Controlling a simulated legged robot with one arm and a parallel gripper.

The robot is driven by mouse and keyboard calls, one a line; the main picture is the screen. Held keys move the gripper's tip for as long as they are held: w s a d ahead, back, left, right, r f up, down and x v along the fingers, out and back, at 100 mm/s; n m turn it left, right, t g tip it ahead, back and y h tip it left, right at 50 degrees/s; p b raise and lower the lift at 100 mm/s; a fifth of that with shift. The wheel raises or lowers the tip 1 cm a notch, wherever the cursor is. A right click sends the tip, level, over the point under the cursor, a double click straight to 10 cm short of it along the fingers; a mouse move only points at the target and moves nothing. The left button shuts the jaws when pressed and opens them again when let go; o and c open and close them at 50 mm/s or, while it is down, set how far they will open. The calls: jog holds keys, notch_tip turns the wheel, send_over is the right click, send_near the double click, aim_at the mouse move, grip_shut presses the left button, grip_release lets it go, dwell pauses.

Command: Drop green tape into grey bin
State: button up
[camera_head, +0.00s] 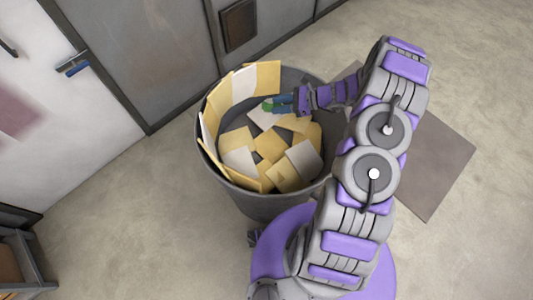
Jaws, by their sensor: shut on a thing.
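The grey bin (245,188) stands on the floor, open at the top. It holds several yellow and white paper-like pieces. My gripper (274,105) reaches in from the right, over the inside of the bin. Most of the tape is hidden by the fingers. I cannot tell how high the tape is above the papers.
A grey door or panel (145,50) and a white door with a blue handle (73,65) are behind and left of the bin. A shelf-like stand (28,262) is at the lower left. A dark flat mat (432,165) lies on the floor at right. The floor at far right is clear.

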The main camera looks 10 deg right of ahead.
jog(key=shift+s+f, duration=0.4)
jog(key=shift+f, duration=0.1)
notch_tip(320, 180, down, 6)
jog(key=b, duration=0.3)
jog(key=shift+r, duration=0.15)
jog(key=o, duration=1.1)
jog(key=p+v, duration=0.3)
jog(key=v, duration=1.4)
jog(key=shift+w+d, duration=0.2)
jog(key=shift+w, duration=0.05)
jog(key=shift+r, duration=0.1)
